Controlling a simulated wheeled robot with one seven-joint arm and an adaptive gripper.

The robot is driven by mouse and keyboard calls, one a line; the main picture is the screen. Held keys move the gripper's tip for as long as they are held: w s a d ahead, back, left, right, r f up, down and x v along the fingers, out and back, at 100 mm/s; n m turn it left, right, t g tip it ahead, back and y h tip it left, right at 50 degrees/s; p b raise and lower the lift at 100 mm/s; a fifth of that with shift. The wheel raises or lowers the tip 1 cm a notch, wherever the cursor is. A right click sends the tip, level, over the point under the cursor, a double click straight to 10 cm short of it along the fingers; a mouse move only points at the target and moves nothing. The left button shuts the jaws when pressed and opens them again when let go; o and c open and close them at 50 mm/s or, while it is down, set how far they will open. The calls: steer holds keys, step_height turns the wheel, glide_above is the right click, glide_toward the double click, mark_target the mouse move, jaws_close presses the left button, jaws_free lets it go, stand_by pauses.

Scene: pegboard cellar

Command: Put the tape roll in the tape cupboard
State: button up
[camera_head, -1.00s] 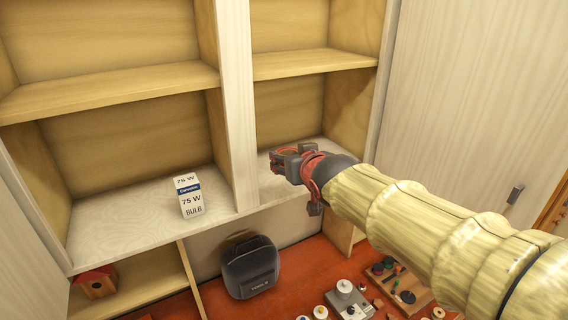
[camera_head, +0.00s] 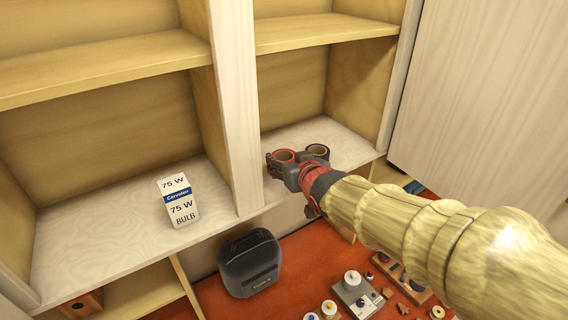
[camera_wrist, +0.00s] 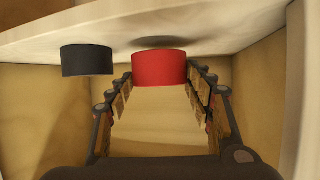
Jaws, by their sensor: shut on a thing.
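My gripper (camera_head: 290,174) is shut on a red tape roll (camera_head: 284,156), inside the lower right compartment of the wooden cupboard (camera_head: 240,110). In the wrist view the red roll (camera_wrist: 159,68) sits between the two fingers. The shelf board (camera_wrist: 225,25) shows at the top of that view, and the roll's shadow lies on it with a thin gap, so the roll seems just off the board. A black tape roll (camera_head: 318,151) stands on the same shelf, beside the red one and apart from it.
A bulb box (camera_head: 178,202) stands in the lower left compartment, past the upright divider (camera_head: 236,100). A black tool case (camera_head: 250,264) and small parts lie below. A pale door panel (camera_head: 475,90) is at the right. The shelf behind the rolls is clear.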

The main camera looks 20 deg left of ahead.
steer(key=shift+w+a+f, duration=0.1)
steer(key=shift+a+f, duration=0.1)
steer(key=shift+f, duration=0.65)
steer(key=shift+a, duration=0.2)
steer(key=shift+s+d+r, duration=0.15)
steer(key=shift+s+d, duration=0.1)
steer(key=shift+d, duration=0.2)
steer(key=shift+w, duration=0.1)
steer(key=o, duration=0.9)
steer(key=shift+a+f, duration=0.25)
steer(key=shift+o, duration=1.3)
steer(key=shift+d+r, duration=0.1)
steer(key=shift+d, duration=0.05)
steer(key=shift+o, duration=0.3)
